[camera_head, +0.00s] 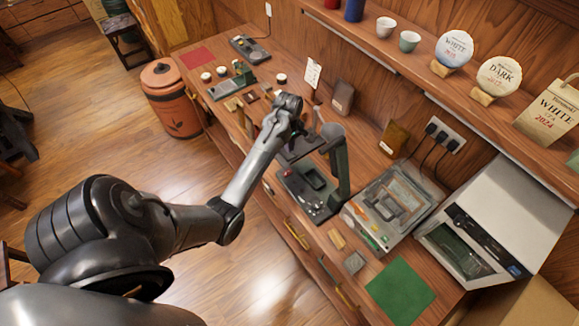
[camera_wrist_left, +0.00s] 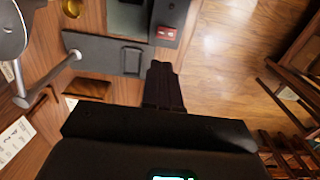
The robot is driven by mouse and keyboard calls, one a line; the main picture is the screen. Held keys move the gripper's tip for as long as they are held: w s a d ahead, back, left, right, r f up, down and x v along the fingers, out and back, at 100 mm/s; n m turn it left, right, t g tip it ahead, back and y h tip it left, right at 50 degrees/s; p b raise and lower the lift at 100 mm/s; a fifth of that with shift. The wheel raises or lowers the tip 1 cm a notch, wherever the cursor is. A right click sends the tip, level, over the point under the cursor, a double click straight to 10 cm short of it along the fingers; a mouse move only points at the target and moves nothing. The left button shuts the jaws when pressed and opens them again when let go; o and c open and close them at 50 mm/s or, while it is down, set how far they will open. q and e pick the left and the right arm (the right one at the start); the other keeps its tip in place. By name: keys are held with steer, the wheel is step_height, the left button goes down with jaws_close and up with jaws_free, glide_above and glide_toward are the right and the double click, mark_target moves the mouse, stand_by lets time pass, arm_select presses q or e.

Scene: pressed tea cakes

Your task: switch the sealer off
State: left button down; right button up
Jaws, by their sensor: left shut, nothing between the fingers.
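A dark device (camera_head: 308,192) with a flat base, a grey column and an upper plate stands near the table's front edge; I take it to be the sealer. In the left wrist view its red switch (camera_wrist_left: 166,32) sits on the base, near the edge by the floor. Which way the switch is tipped is too small to tell. My left gripper (camera_wrist_left: 165,68) is shut and empty, beside the upper plate (camera_wrist_left: 105,53) and apart from the switch in the picture. In the head view the gripper (camera_head: 283,112) is left of the column. My right gripper is out of view.
A machine with coloured buttons (camera_head: 392,210) stands right of the device, then a white appliance (camera_head: 500,222) and a green mat (camera_head: 400,290). Small cups and trays lie at the table's left. A shelf (camera_head: 430,75) runs behind. A terracotta bin (camera_head: 172,98) stands on the floor.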

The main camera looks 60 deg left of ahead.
mark_target(290, 171)
arm_select(q)
steer(key=shift+f, duration=0.1)
step_height(290, 171, down, 13)
steer(key=shift+r+p, duration=0.1)
steer(key=shift+p, duration=0.45)
steer(key=shift+f, duration=0.5)
steer(key=shift+w, duration=0.1)
steer(key=shift+f, duration=0.2)
steer(key=shift+r, duration=0.1)
steer(key=shift+s+d+r+p, duration=0.15)
steer(key=shift+s+p, duration=0.25)
steer(key=shift+p, duration=0.25)
steer(key=shift+s+p, duration=0.35)
steer(key=shift+p, duration=0.05)
